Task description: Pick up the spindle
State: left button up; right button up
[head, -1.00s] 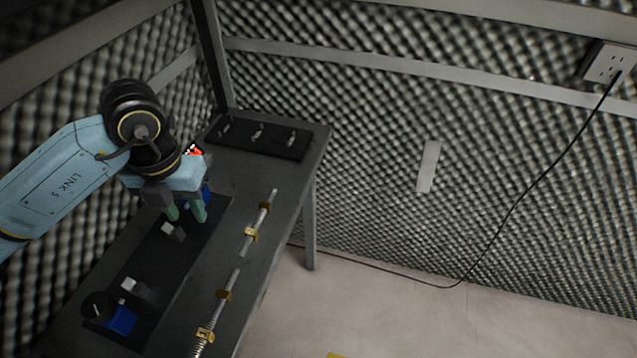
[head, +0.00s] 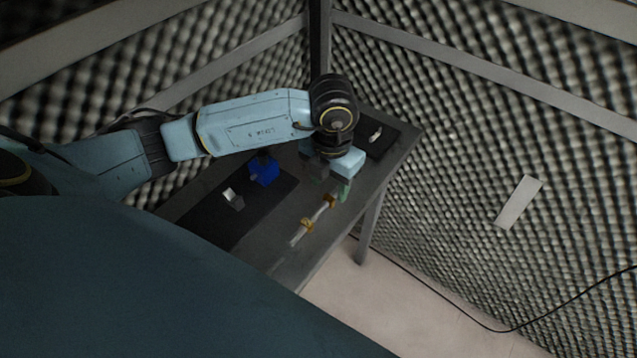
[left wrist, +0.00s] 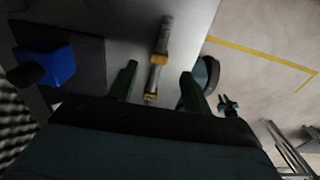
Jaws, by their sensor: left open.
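The spindle (head: 318,213), a thin silver rod with two brass collars, lies on the grey table near its right edge. My left gripper (head: 334,183) is over its far end in the head view, fingers pointing down. In the left wrist view the spindle (left wrist: 163,38) runs between the two green fingers of my open left gripper (left wrist: 158,85), with a gap on either side. I cannot tell how far the fingertips are above the table. My right gripper does not show.
A dark mat (head: 215,215) carries a blue block-like part (head: 264,171) and a small light block (head: 233,199). A dark panel (head: 368,145) with a small light part lies at the table's far end. Foam walls and a rail stand behind the table. My own body hides the lower left.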

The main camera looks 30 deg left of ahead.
aim_at(327, 199)
pick_arm(q)
notch_tip(327, 199, down, 5)
jog(key=shift+s+a, duration=0.1)
grip_shut()
dwell(0.4)
